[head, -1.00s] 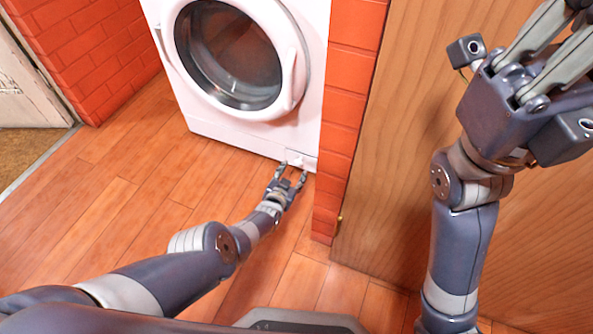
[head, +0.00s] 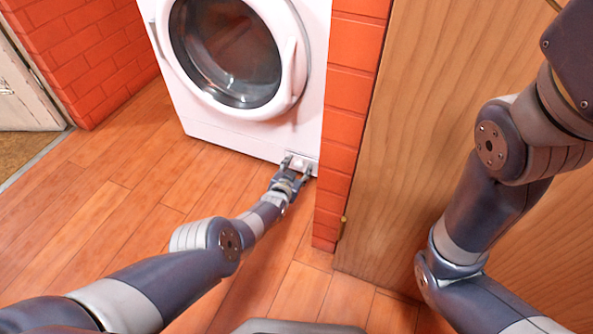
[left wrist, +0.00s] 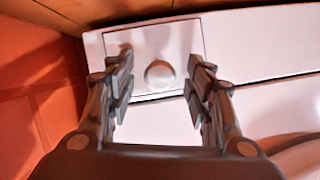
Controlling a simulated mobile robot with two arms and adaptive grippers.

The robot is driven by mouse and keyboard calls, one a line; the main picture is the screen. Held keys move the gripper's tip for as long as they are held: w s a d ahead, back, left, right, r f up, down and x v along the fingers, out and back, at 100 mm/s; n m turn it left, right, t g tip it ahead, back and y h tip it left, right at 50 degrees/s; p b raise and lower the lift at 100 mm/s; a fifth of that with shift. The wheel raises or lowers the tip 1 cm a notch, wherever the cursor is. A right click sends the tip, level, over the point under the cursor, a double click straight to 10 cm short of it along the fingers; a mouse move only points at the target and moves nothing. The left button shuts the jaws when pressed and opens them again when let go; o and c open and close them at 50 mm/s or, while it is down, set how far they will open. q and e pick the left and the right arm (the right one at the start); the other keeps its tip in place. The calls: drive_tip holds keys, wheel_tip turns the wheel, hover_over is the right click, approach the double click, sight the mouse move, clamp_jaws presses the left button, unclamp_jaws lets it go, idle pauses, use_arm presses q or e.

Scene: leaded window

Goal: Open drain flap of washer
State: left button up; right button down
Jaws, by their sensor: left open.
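The white washer (head: 230,128) stands against the wall with its round door (head: 228,55) shut. Its drain flap (head: 297,163) is at the bottom right corner, low over the floor. In the left wrist view the drain flap (left wrist: 190,38) is a white rectangular panel with a round knob (left wrist: 159,75), and it looks shut. My left gripper (head: 299,168) is at the flap. In the left wrist view its open fingers (left wrist: 162,82) stand on either side of the knob, apart from it. My right arm is at the right edge; its gripper is out of the picture.
A red brick pillar (head: 347,125) stands close to the right of the flap. The wooden floor (head: 130,190) in front of the washer is clear.

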use_arm(q)
clamp_jaws()
drive_tip(key=t+b, duration=0.1)
drive_tip(key=s+f+t+b, duration=0.1)
drive_tip(key=b, duration=0.1)
drive_tip(key=shift+a+f+h, duration=0.2)
drive_tip(key=shift+f+h, duration=0.05)
drive_tip(key=shift+h, duration=0.05)
drive_tip(key=shift+s+t+b, duration=0.2)
drive_tip(key=shift+t+b, duration=0.2)
drive_tip(key=shift+b, duration=0.15)
drive_tip(key=shift+r, duration=0.1)
unclamp_jaws()
